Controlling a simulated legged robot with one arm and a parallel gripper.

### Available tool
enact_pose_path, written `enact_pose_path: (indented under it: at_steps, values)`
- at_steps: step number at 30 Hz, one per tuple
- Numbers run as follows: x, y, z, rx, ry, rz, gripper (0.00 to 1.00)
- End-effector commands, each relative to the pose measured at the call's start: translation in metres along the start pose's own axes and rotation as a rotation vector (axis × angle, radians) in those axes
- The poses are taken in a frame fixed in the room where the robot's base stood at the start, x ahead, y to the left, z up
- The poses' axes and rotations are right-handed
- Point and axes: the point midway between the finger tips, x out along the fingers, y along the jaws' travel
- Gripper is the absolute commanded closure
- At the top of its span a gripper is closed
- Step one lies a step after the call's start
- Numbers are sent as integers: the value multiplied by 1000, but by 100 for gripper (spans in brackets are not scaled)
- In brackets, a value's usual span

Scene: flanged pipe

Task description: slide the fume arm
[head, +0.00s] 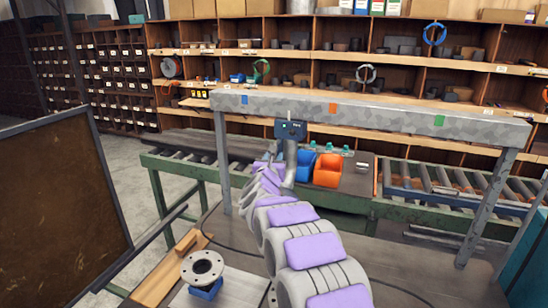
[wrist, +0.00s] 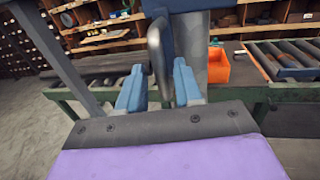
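The fume arm hangs from a dark carriage box (head: 290,130) with small lights, on a galvanized overhead beam (head: 400,117). The beam has blue, orange and green marks; the carriage sits between the blue mark (head: 244,99) and the orange mark (head: 332,108). Its grey tube (head: 290,165) hangs down and shows in the wrist view (wrist: 190,45). My gripper (wrist: 158,88) is by the tube's lower part, its two blue fingers apart on either side of a dark rounded handle (wrist: 160,55). A gap shows at the left finger; contact at the right finger cannot be told.
A flanged pipe (head: 202,267) on a blue support stands at the front left of the bench. Blue and orange bins (head: 327,171) lie behind the tube, near roller conveyors (head: 440,180). A dark framed panel (head: 60,210) stands at left. Shelves fill the back.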

Motion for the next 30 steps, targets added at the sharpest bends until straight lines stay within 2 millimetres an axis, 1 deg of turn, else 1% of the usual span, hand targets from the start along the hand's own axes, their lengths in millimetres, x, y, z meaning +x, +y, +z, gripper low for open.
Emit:
enact_pose_path:
  at_steps: [3, 6, 17, 20, 28, 30]
  values:
    - [9, 0, -1, 0, 1, 1, 65]
    - [14, 1, -1, 0, 1, 2, 65]
    - [16, 0, -1, 0, 1, 2, 65]
    - [16, 0, 0, 0, 1, 2, 73]
    - [16, 1, 0, 0, 1, 2, 99]
    - [16, 1, 0, 0, 1, 2, 100]
